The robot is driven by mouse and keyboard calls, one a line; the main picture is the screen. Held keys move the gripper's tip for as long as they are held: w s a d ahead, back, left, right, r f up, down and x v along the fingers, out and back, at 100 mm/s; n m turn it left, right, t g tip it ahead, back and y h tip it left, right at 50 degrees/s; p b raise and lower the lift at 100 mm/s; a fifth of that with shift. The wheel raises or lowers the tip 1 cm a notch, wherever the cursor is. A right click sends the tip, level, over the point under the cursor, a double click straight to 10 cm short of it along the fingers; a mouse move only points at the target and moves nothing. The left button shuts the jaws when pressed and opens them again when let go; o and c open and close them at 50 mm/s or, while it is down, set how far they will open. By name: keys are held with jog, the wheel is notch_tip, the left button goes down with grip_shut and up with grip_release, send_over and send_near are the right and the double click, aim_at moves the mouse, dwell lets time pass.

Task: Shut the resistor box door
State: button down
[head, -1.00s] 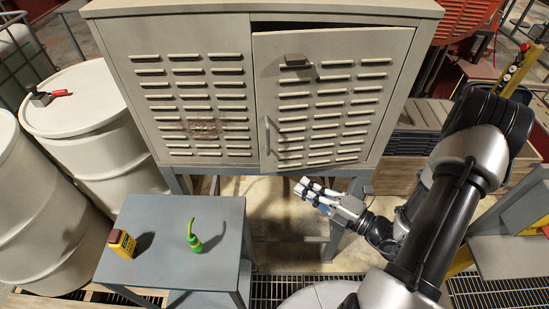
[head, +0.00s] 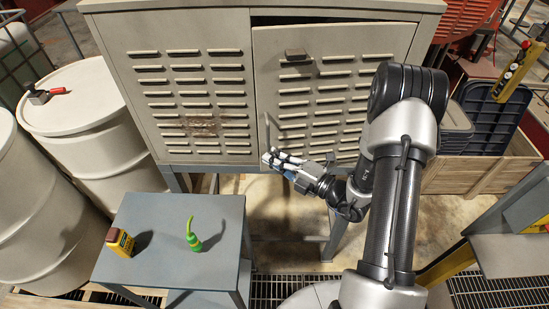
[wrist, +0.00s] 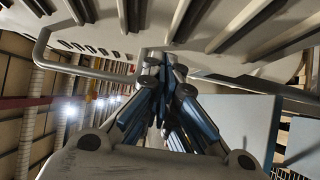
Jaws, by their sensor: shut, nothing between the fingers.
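The beige resistor box (head: 185,90) stands on a grey stand and has louvred doors. Its right door (head: 345,75) stands slightly ajar, with a dark gap along its top edge. A bar handle (head: 268,133) is at the door's lower left. My gripper (head: 268,157) is shut and empty in front of the door's lower left, just below the handle. In the wrist view the closed fingers (wrist: 163,62) point at the louvred surface, with the bent handle (wrist: 42,45) to their left. Whether the fingertips touch the door I cannot tell.
White drums (head: 85,110) stand at the left. A wooden crate (head: 480,170) with dark bins is at the right.

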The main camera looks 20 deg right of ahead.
aim_at(278, 147)
jog(key=w, duration=0.3)
jog(key=w+p, duration=0.1)
jog(key=w, duration=0.1)
jog(key=shift+w+d, duration=0.3)
jog(key=shift+w, duration=0.05)
jog(key=shift+w+d+r, duration=0.1)
jog(key=shift+w+d, duration=0.05)
jog(key=shift+w, duration=0.05)
